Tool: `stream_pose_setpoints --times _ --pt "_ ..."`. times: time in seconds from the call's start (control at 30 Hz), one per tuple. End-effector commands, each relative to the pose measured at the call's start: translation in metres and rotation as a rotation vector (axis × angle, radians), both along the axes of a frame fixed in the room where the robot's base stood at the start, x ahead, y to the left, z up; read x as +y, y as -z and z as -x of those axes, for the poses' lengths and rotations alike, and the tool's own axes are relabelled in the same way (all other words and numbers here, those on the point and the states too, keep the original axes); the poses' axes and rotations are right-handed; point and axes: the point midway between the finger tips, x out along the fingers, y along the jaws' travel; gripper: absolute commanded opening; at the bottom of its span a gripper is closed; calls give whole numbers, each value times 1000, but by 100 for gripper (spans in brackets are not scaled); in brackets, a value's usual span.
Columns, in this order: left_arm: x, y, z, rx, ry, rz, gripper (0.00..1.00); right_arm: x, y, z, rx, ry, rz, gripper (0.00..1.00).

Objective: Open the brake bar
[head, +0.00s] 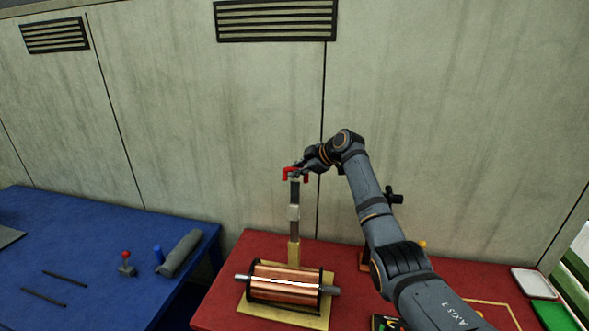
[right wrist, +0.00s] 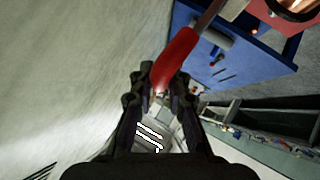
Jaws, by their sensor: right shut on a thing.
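The brake bar (head: 294,218) stands upright behind a copper-wound spool (head: 286,283) on the red table, with a red handle (head: 290,172) at its top. My right gripper (head: 302,169) is at the right side of that handle, its arm reaching in from the lower right. In the right wrist view the red handle (right wrist: 176,60) runs down between my fingertips (right wrist: 161,82), which are shut on its end. The fingers hide part of the grip. My left gripper is in neither view.
The spool sits on a yellow base plate (head: 283,316) on the red table (head: 222,290). A blue table (head: 100,235) at left holds a red-knobbed device (head: 126,264), a grey roll (head: 182,252) and dark rods. A white tray (head: 533,282) lies at right. The wall is close behind.

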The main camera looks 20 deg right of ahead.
Motion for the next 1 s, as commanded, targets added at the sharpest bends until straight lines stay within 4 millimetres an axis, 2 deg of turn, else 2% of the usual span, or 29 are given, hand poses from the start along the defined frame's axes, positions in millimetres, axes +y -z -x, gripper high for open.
stream_pose_setpoints --times 0.03,0.27,0.3,0.47,0.83,1.0 --pt "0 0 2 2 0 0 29 1 5 1 11 -4 0 0" --pt "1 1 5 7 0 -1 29 1 6 1 12 -4 0 0" --pt "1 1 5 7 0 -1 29 1 6 1 12 -4 0 17" --pt "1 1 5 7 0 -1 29 1 5 1 9 -3 0 39" --pt "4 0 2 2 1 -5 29 -1 0 3 4 -1 1 39" --pt "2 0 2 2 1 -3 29 -14 -18 24 2 -1 6 39"
